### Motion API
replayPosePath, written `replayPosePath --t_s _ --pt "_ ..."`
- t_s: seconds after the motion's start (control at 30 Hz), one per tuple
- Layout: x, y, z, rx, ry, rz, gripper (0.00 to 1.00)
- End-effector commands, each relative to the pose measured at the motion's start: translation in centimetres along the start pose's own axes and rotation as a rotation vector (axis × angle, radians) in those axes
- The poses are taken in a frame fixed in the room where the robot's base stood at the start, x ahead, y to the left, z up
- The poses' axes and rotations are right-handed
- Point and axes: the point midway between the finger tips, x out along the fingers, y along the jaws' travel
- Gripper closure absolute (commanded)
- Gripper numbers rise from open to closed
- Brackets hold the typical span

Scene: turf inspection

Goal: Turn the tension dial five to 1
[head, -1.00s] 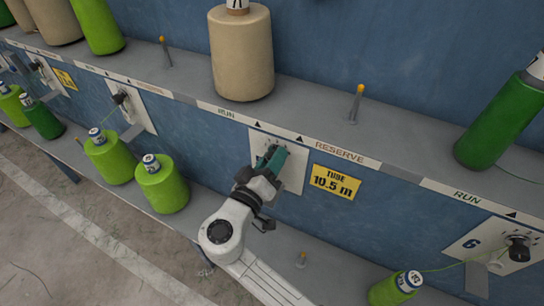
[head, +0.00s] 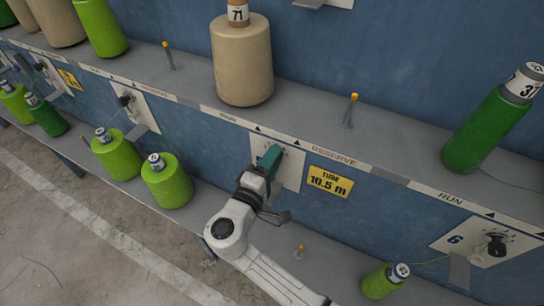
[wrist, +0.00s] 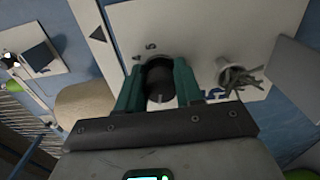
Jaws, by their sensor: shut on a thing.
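The tension dial five is a black round knob (wrist: 160,80) on a white plate (wrist: 205,30) in the wrist view. My gripper (wrist: 160,88) has its two teal fingers on either side of the knob, shut on it. A pale pointer mark shows on the knob. Digits on the plate show above the knob, and other print is partly covered by a finger. In the head view my gripper (head: 270,158) is at the white plate (head: 291,170) below the shelf edge, and it hides the knob.
A beige cone (head: 242,65) stands on the shelf above. Lime cones (head: 167,182) stand on the lower ledge at left. A pale guide with metal prongs (wrist: 240,78) sits beside the knob.

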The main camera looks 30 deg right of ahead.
Motion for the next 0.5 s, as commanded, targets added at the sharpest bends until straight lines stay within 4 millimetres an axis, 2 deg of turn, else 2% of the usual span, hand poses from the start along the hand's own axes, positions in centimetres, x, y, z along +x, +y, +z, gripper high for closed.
replayPosePath --t_s 0.5 --pt "-0.05 -0.31 0.18 -0.081 -0.003 -0.004 0.95"
